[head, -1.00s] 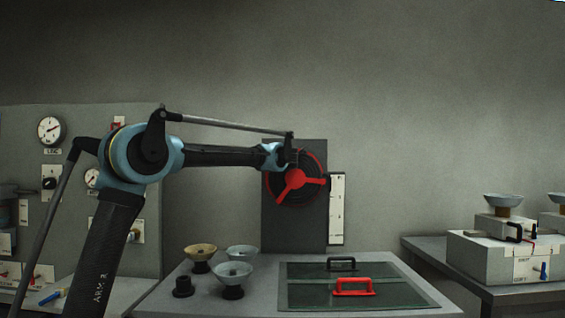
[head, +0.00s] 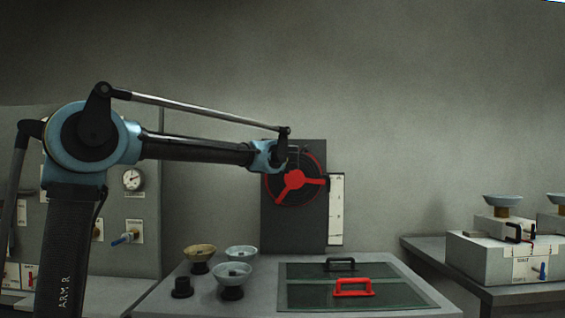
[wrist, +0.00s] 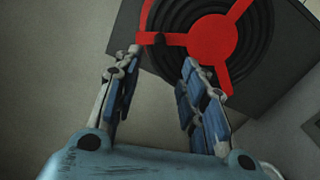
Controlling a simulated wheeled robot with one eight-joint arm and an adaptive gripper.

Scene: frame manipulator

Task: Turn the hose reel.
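The hose reel (head: 293,179) is a round black reel with a red three-spoke hub and rim, mounted upright on a dark panel (head: 278,225) behind the table. In the wrist view its red hub (wrist: 212,40) and coiled black rings fill the upper right. I see nothing held between the fingers. In the head view my wrist hides the reel's upper left edge.
The table below holds several bowls (head: 232,278) and a glass lid with a red handle (head: 353,287) and a black handle (head: 341,264). A white gauge strip (head: 337,210) is right of the panel. A gauge panel stands left.

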